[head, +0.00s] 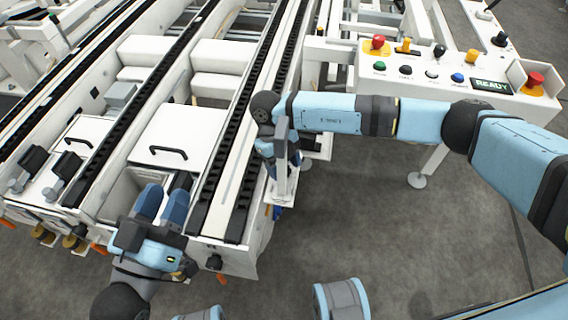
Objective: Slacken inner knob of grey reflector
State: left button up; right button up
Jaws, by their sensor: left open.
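My left gripper (163,202) is at the lower left, over the near end of the conveyor, with its two blue-grey fingers spread apart and nothing seen between them.
Black conveyor belts (252,120) run away between white covers with black handles (168,152). Two dark blocks (33,159) stand on the left cover. A control panel (440,75) with buttons and a READY display is at the upper right.

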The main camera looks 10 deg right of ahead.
jog(key=shift+w+r, duration=0.15)
jog(key=shift+r, duration=0.2)
jog(key=p+v, duration=0.1)
jog(key=v, duration=0.4)
jog(key=shift+p, duration=0.3)
pick_arm(q)
jog(key=f+g, duration=0.1)
jog(key=f, duration=0.1)
jog(key=a+f+g+y+p, duration=0.1)
jog(key=a+f+y, duration=0.1)
jog(key=f, duration=0.1)
jog(key=shift+w+f+g, duration=0.15)
jog(key=shift+f+g, duration=0.15)
jog(key=shift+g, duration=0.1)
pick_arm(e)
jog(key=v, duration=0.8)
